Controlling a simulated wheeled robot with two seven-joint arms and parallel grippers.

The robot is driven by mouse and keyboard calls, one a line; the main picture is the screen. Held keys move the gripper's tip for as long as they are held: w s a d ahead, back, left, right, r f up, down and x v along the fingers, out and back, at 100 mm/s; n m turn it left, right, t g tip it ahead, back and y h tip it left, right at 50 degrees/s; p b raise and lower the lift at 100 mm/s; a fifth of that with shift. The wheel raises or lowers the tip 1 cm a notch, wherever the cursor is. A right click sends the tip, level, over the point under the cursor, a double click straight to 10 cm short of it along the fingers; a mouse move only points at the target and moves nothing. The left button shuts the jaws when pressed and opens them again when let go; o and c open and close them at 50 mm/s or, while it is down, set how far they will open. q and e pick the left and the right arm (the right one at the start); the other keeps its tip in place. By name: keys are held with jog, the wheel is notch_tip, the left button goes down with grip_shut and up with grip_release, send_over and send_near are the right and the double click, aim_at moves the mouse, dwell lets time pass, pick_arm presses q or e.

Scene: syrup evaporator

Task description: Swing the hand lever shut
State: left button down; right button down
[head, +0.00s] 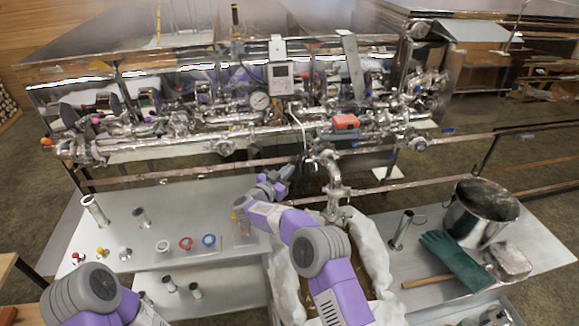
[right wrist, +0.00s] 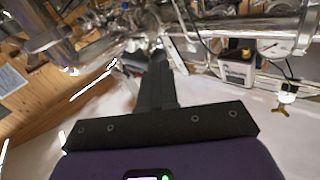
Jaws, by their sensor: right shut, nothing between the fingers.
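The syrup evaporator's pipework (head: 230,135) runs across the back, crowded with shiny valves and fittings. A flat metal piece (head: 352,65) stands tilted above the pipes; I cannot tell whether it is the hand lever. A metal outlet fitting (head: 333,180) hangs at the middle front. My right gripper (head: 283,172) is just left of this fitting, below the pipes, apart from it as far as I can see. In the right wrist view its dark fingers (right wrist: 157,62) are together and empty, pointing at blurred pipework. My left arm shows at lower left; its gripper is out of view.
A metal bench (head: 120,220) at left holds tubes, small knobs and rings. The right bench (head: 540,260) carries a steel pot (head: 480,212), a green glove (head: 455,262) and a wooden-handled tool. A red-orange box (head: 345,121) sits on the pipes.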

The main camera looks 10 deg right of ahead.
jog(key=s+a+f+n+y+b, duration=0.1)
jog(key=s+f+n+y, duration=0.25)
jog(key=f, duration=0.45)
jog(key=s+a+f+n+g+y+b, duration=0.15)
jog(key=s+f+y, duration=0.25)
jog(key=f, duration=0.5)
jog(key=s+a+f+n+t+y, duration=0.1)
jog(key=s+f+n+y, duration=0.25)
jog(key=f, duration=0.45)
jog(key=s+f+g+y+b, duration=0.1)
jog(key=s+f+g, duration=0.3)
jog(key=s, duration=0.7)
jog(key=s+a+f+g+y+b, duration=0.1)
jog(key=s+f, duration=0.4)
jog(key=s, duration=0.7)
jog(key=s+a+f+g+y+b, duration=0.1)
jog(key=s+f+g+y+b, duration=0.2)
jog(key=s, duration=0.9)
notch_tip(320, 180, down, 2)
jog(key=g+y, duration=0.1)
jog(key=g, duration=0.2)
jog(key=shift+a+f+g, duration=0.2)
jog(key=shift+a+g, duration=0.05)
jog(key=shift+g, duration=0.1)
